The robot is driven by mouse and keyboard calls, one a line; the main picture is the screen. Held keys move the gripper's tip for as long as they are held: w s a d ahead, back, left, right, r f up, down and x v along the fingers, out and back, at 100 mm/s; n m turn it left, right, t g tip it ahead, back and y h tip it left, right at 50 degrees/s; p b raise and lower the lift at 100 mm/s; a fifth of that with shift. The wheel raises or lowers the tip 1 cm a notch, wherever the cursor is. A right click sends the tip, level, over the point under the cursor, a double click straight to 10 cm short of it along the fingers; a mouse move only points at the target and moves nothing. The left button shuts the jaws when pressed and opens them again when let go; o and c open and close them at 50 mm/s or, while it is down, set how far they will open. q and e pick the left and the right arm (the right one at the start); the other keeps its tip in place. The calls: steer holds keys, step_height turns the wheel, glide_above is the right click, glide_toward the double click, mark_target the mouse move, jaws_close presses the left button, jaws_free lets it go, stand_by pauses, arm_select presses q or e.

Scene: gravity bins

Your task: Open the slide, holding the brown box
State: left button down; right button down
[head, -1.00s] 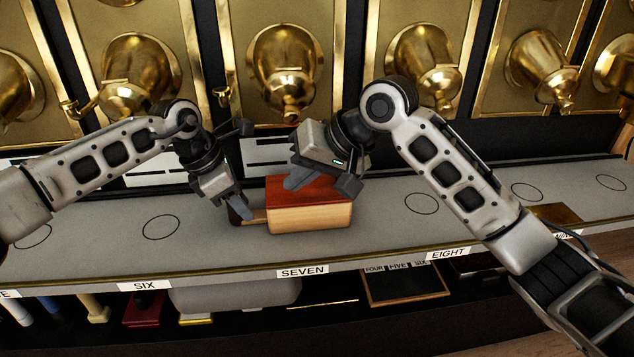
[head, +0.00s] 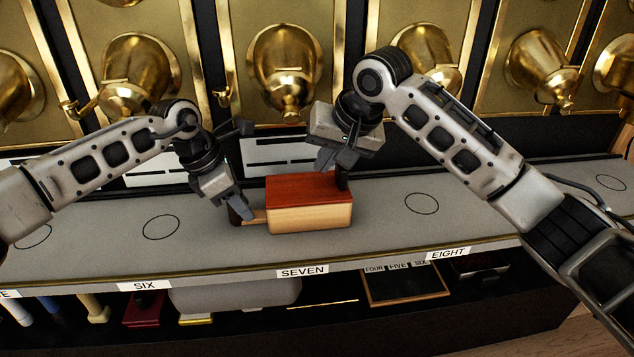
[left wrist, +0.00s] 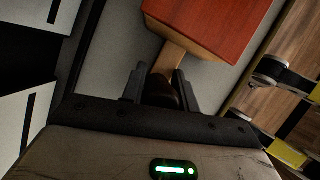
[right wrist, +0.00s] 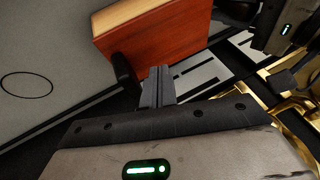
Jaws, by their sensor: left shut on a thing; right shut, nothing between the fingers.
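The brown box (head: 308,205), with a red-brown top and pale wood front, stands on the grey shelf at the label SEVEN. A pale wooden stem with a dark end (left wrist: 170,62) sticks out of its left side. My left gripper (head: 241,211) is shut on that dark handle end; its fingers (left wrist: 160,90) hide part of it. A dark upright knob (head: 342,179) stands at the box's right end and also shows in the right wrist view (right wrist: 124,70). My right gripper (head: 326,160) is shut and empty, beside the knob, apparently not touching it.
Brass gravity bins (head: 284,65) line the back above the shelf (head: 110,235). Printed circles mark free spots, one right of the box (head: 421,203) and one left (head: 161,228). A lower shelf holds a dark framed tray (head: 405,285) and other items.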

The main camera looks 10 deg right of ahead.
arm_select(q)
steer(key=shift+s+f, duration=0.15)
steer(key=shift+f, duration=0.15)
arm_select(e)
steer(key=shift+f, duration=1.1)
steer(key=shift+d, duration=0.1)
stand_by(0.8)
steer(key=d, duration=0.9)
stand_by(1.3)
steer(key=shift+a, duration=0.1)
steer(key=shift+r, duration=0.1)
step_height(320, 180, up, 7)
steer(key=a, duration=0.1)
stand_by(1.0)
